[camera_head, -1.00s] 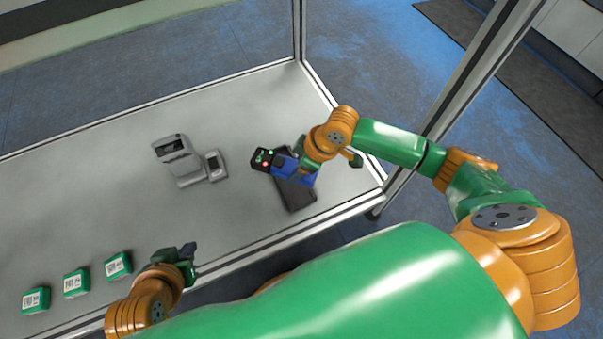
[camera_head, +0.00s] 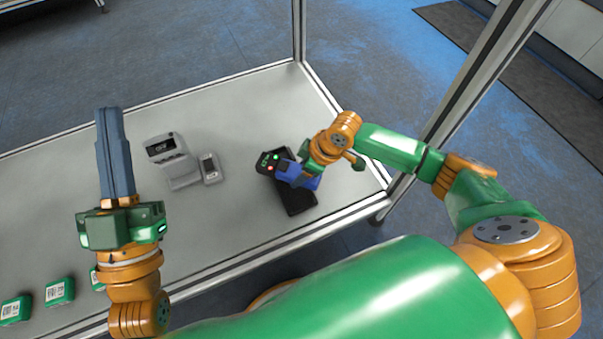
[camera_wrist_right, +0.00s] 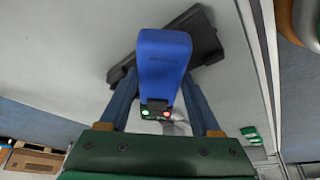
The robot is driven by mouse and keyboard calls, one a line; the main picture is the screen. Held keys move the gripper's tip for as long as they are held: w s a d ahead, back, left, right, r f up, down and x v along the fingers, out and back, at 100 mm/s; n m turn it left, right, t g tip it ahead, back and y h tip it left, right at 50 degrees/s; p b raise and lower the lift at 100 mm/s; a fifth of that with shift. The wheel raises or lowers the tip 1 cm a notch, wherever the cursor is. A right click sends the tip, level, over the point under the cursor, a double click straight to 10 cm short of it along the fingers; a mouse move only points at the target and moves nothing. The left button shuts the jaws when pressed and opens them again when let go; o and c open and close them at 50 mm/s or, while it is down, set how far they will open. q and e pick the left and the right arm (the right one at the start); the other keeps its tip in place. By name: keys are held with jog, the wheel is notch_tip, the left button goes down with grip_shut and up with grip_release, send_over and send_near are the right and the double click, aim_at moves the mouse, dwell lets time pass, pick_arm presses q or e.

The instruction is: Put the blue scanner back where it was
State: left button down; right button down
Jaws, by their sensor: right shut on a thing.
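The blue scanner (camera_head: 306,182), with a black head showing a red and a green light, is held in my right gripper (camera_head: 298,176). It also shows in the right wrist view (camera_wrist_right: 164,60) between the two fingers. A black flat holder (camera_head: 299,203) lies on the table under it in the picture and shows in the wrist view (camera_wrist_right: 203,42). I cannot tell whether scanner and holder touch. My left gripper (camera_head: 109,112) is raised at the left, its fingers together and holding nothing visible.
A grey device (camera_head: 172,165) with a small screen unit stands on the table (camera_head: 240,115) left of the holder. Several green boxes (camera_head: 60,291) lie at the near left. A metal frame post (camera_head: 299,30) rises at the far corner.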

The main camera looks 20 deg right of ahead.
jog(key=shift+f, duration=0.25)
pick_arm(q)
jog(key=shift+s+r+t+h, duration=0.4)
jog(key=shift+s+r+t, duration=0.3)
jog(key=shift+s+r, duration=0.45)
jog(key=shift+s+a+r, duration=0.1)
jog(key=shift+r, duration=0.1)
pick_arm(e)
jog(key=shift+f, duration=0.25)
pick_arm(q)
jog(key=shift+s+r+m+t+h, duration=0.2)
jog(key=shift+s+m+t+h, duration=0.1)
jog(key=shift+h, duration=0.1)
pick_arm(e)
jog(key=shift+f, duration=0.3)
pick_arm(q)
jog(key=shift+r, duration=0.1)
pick_arm(e)
jog(key=shift+c, duration=0.5)
grip_release()
pick_arm(q)
jog(key=shift+r, duration=0.1)
